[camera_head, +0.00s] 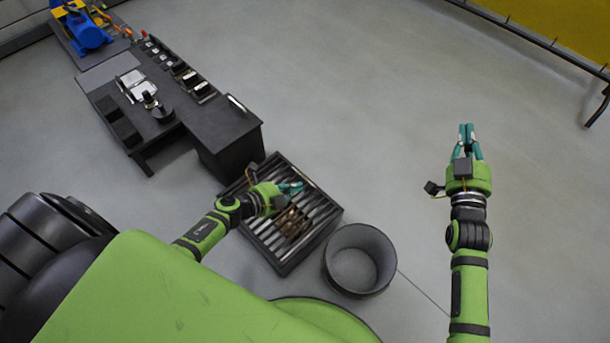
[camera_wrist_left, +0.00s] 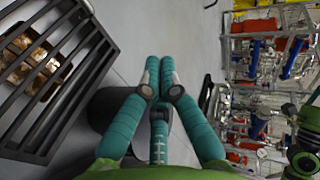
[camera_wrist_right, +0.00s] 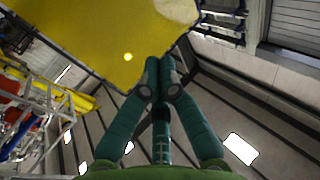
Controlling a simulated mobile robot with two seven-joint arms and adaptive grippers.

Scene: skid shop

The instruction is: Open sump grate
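The sump grate (camera_head: 268,234) is a dark slatted square low on the floor, with brownish things visible between its bars. In the left wrist view its bars (camera_wrist_left: 72,92) fill the left side. The grate looks closed over what lies below. My left gripper (camera_head: 297,187) is above the grate in the head view. Its teal fingers (camera_wrist_left: 159,66) are together with nothing between them; I cannot tell whether they touch the grate. My right gripper (camera_head: 466,130) is away to the right over open floor. Its fingers (camera_wrist_right: 159,66) are also together and empty.
A round grey open bin (camera_head: 382,238) stands close to the grate's right. A dark workbench (camera_head: 215,120) with tools and a blue machine (camera_head: 86,33) runs behind the grate to the left. A yellow panel (camera_head: 572,28) is at the top right. The middle floor is clear.

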